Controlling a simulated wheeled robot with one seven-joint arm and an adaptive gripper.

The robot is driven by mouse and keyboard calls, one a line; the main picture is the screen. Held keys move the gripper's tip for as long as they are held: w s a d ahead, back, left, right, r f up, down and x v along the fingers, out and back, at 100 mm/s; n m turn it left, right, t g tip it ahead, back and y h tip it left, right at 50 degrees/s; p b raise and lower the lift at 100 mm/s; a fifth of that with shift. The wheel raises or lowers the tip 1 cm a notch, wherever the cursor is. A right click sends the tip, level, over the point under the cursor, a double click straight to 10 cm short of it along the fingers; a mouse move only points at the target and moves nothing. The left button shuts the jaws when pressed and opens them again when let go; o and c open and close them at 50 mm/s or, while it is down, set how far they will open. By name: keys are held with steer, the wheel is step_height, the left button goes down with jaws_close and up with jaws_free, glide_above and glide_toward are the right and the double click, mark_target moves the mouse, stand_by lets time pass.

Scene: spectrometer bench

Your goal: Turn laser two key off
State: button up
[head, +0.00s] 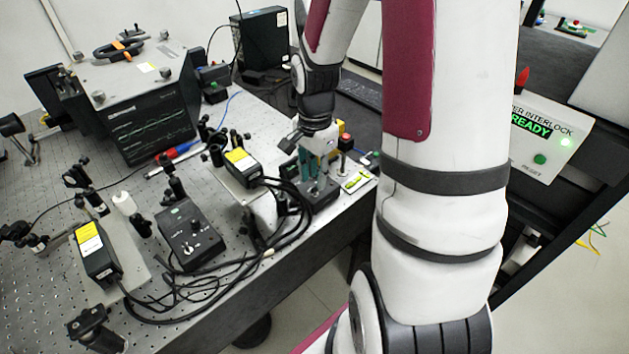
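A black controller box (190,234) with a small knob or key on its top stands on the bench at the front left. A second dark controller box (319,198) stands near the bench's right edge, partly hidden by my gripper. My gripper (309,186) points down over this second box, with its teal fingers at or just above the top face. I cannot tell whether the fingers touch a key, or whether they are open or shut. The key on the second box cannot be made out. Labels naming laser two are not readable.
Laser heads with yellow labels (95,251) (240,160) and looped black cables (215,284) lie near the boxes. A red-topped yellow button (343,141) is just behind my gripper. An interlock panel (546,138) at right reads READY with a green light.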

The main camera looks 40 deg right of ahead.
mark_target(315, 190)
steer(key=shift+f, duration=1.45)
jaws_close()
